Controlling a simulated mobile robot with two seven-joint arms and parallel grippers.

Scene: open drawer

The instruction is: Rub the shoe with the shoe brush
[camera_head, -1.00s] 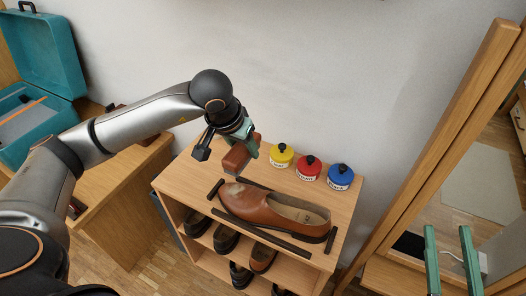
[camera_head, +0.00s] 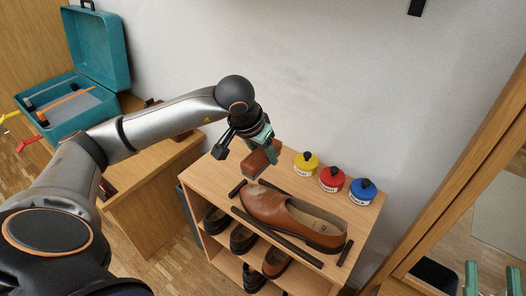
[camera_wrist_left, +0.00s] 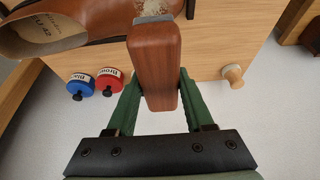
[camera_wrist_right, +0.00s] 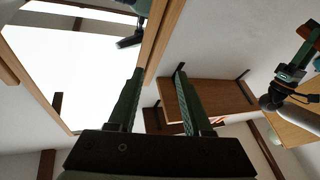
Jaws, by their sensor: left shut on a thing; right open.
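The brown leather shoe (camera_head: 290,217) lies on top of the wooden cabinet, its toe to the left, with a pale scuffed patch on the toe. My left gripper (camera_head: 265,142) is shut on the reddish-brown wooden shoe brush (camera_head: 262,159) and holds it at the toe end. In the left wrist view the brush (camera_wrist_left: 155,65) sits between the fingers, and its grey bristle end overlaps the shoe's toe (camera_wrist_left: 105,12). I cannot tell whether the bristles touch the leather. My right gripper (camera_wrist_right: 160,85) is open and empty, away from the cabinet; its fingers show at the lower right in the head view.
Yellow (camera_head: 306,164), red (camera_head: 332,179) and blue (camera_head: 362,191) tins stand behind the shoe. Dark strips (camera_head: 277,236) lie around it on the cabinet top (camera_head: 215,180). More shoes are on shelves below. An open teal case (camera_head: 85,110) is at left, a wood-framed mirror (camera_head: 470,175) at right.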

